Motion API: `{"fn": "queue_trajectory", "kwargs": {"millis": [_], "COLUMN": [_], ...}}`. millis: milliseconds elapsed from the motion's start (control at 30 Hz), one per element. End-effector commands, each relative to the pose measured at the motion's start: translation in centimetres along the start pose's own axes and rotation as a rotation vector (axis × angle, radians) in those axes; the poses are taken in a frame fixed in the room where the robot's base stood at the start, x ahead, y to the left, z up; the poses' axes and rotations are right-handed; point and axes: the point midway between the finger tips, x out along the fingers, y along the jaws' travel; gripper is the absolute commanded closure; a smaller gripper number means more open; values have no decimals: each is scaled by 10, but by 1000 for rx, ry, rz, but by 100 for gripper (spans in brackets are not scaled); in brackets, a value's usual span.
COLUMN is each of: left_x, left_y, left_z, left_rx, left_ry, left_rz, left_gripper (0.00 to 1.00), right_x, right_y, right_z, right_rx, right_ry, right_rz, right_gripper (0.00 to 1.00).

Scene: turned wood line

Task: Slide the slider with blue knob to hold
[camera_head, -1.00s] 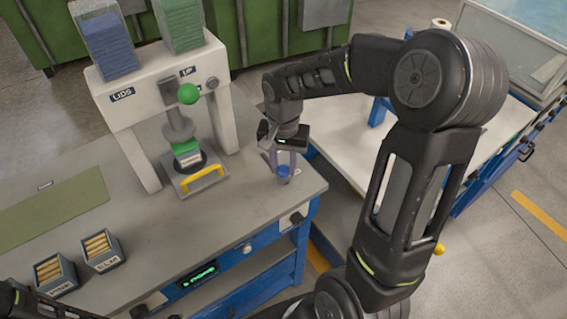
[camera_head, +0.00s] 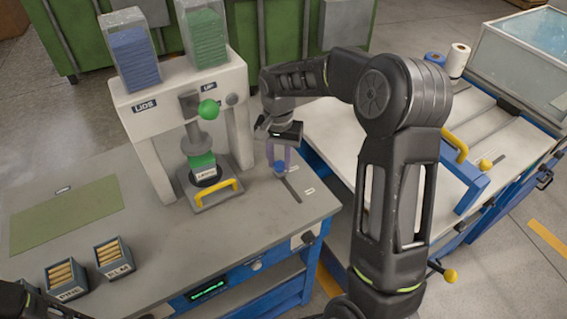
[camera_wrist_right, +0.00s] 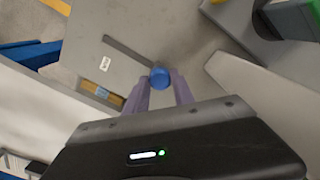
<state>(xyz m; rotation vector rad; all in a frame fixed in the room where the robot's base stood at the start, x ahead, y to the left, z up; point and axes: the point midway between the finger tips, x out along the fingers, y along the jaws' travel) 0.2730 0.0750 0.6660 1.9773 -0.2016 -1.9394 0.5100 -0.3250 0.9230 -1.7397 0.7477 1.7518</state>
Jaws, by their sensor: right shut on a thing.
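The slider's blue knob (camera_head: 279,167) stands at the far end of a dark straight slot (camera_head: 292,189) in the grey bench top, right of the press. My right gripper (camera_head: 279,158) points down with its purple fingers shut on the blue knob. In the right wrist view the knob (camera_wrist_right: 159,77) sits between the fingertips, and the slot (camera_wrist_right: 125,52) runs from it to the upper left. A small white label (camera_head: 308,191) lies beside the slot's near end; its text is too small to read. Only dark arm parts show at the lower left; my left gripper is out of view.
Left of the knob stands a press (camera_head: 190,105) with a green ball and a yellow handle (camera_head: 216,194). Wooden-peg boxes (camera_head: 114,258) and a green mat (camera_head: 66,213) are further left. A white-topped bench (camera_head: 340,125) is at right.

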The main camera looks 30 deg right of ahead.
Motion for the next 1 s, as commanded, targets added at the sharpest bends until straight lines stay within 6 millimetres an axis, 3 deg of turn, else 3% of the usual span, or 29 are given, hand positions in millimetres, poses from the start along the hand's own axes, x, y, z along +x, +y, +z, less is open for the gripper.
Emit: {"fn": "queue_trajectory", "kwargs": {"millis": [67, 100, 367, 733, 1000], "left_x": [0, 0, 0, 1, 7], "left_y": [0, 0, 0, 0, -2], "left_z": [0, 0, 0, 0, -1], "left_rx": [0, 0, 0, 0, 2], "left_ry": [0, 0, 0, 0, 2], "left_rz": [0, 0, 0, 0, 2], "left_gripper": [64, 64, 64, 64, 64], "right_x": [-3, -3, -2, -6, -44], "right_y": [-3, -3, -2, -2, -2], "right_z": [-4, -4, -3, -2, -2], "right_rx": [-1, -1, -1, -1, -1], "right_ry": [13, 14, 10, 9, 12], "right_rz": [-10, -11, -9, -7, -10], "right_gripper": [100, 70, 48, 48, 48]}}
